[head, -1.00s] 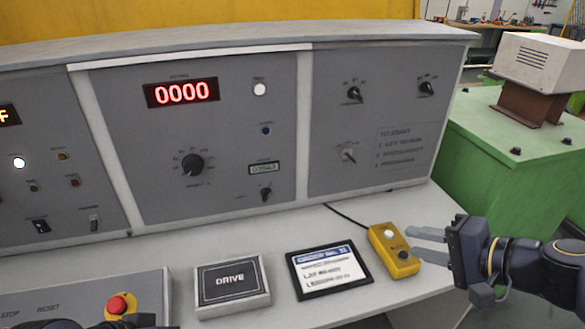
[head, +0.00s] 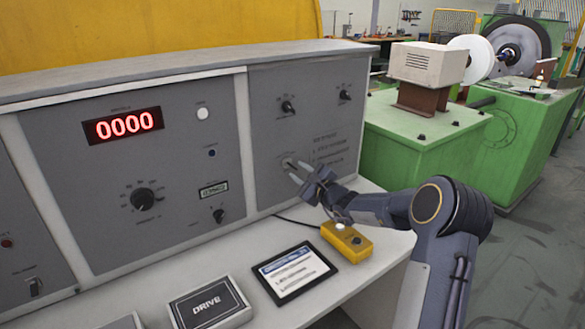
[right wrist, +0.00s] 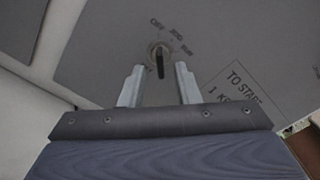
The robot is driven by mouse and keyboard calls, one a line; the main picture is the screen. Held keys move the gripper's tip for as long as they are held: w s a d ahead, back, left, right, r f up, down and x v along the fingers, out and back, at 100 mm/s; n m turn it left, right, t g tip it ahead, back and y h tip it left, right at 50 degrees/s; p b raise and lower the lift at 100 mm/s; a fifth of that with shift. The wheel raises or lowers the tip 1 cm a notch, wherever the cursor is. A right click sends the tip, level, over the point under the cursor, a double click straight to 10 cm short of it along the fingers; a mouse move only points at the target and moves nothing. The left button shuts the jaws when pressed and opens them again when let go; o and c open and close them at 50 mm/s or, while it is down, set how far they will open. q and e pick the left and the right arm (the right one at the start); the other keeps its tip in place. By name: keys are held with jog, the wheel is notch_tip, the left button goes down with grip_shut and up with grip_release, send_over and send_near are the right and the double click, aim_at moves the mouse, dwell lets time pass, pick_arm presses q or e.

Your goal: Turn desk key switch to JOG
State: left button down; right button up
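The key switch (head: 288,163) is on the right panel of the desk, left of the start instructions. In the right wrist view the key switch (right wrist: 159,56) shows a dark key in a round bezel, with OFF, JOG and RUN lettered above it; the key's exact setting is hard to tell. My right gripper (head: 298,172) is just in front of the switch. My left gripper is not in view.
A yellow box with buttons (head: 346,238) sits on the desk below my right gripper. A framed card (head: 296,272) and the DRIVE box (head: 208,304) lie to its left. Two selector knobs (head: 288,107) are above the switch. A green machine (head: 415,150) stands to the right.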

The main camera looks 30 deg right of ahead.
jog(key=shift+w, duration=1.2)
grip_shut()
